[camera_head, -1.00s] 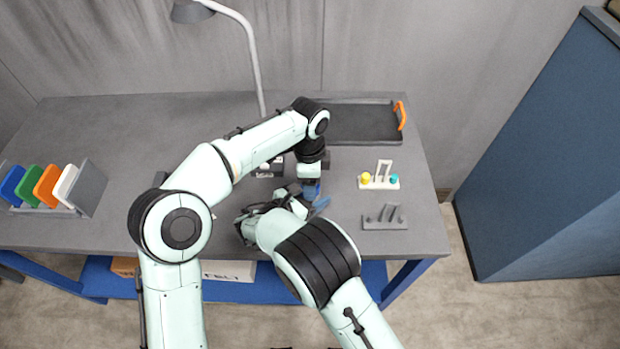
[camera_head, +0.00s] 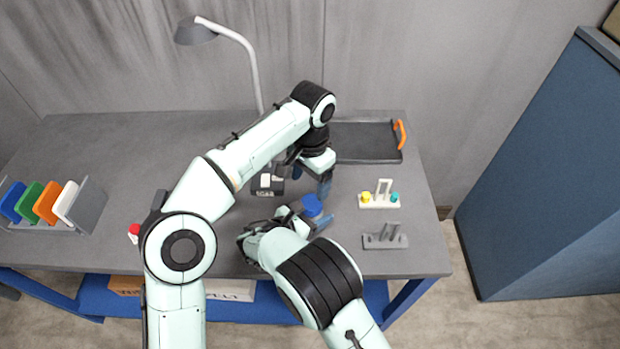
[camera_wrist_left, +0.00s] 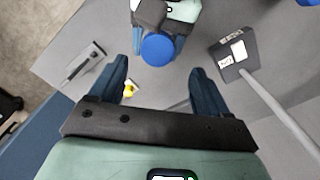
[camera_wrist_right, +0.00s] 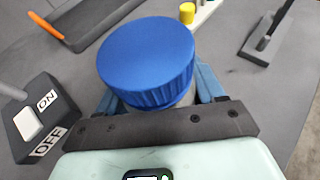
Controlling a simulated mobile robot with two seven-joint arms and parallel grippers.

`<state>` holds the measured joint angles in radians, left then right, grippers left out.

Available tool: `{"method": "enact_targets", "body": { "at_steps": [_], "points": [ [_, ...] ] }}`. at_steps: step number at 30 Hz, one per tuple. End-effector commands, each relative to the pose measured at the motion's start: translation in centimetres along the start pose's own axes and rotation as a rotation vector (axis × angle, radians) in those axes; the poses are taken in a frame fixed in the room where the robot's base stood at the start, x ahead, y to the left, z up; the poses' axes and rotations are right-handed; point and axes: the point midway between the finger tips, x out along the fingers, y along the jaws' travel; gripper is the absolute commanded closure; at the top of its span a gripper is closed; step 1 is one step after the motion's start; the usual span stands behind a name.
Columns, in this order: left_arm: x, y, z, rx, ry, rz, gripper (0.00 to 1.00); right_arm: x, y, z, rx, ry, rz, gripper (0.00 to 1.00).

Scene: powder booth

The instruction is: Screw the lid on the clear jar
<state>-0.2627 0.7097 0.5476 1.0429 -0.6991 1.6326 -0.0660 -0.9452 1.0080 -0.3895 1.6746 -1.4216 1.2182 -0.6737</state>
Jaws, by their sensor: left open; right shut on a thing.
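The blue lid (camera_head: 312,205) sits on top of the clear jar, level as far as I can see. In the right wrist view the lid (camera_wrist_right: 148,58) fills the middle and hides most of the jar. I cannot tell how tight it is. My right gripper (camera_head: 318,222) is shut on the jar below the lid. My left gripper (camera_head: 311,182) is open and empty, just behind and above the lid. In the left wrist view the lid (camera_wrist_left: 158,49) shows beyond the spread fingers, apart from them.
A switch box (camera_head: 266,185) at the lamp's foot stands left of my left gripper. A dark tray (camera_head: 360,155) lies behind. A white peg stand (camera_head: 378,202) and a grey stand (camera_head: 384,240) are at right. A rack (camera_head: 88,205) of coloured plates is far left.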

Motion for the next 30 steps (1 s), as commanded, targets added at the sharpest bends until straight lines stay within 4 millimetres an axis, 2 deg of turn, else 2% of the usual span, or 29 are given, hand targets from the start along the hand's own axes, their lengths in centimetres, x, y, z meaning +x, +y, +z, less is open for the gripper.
{"method": "enact_targets", "body": {
  "at_steps": [11,24,30],
  "points": [
    [0.3,0.0,0.0,-0.001,0.000,0.000,0.23,-0.1,0.1,0.1,0.000,-0.002,0.002,1.00],
    [6.4,0.0,0.0,0.001,-0.001,0.001,0.23,-0.1,0.1,0.1,0.000,-0.002,0.002,1.00],
    [7.8,0.1,0.0,0.000,0.001,0.001,0.23,-0.1,0.1,0.1,0.000,-0.002,0.002,1.00]
  ]
}}
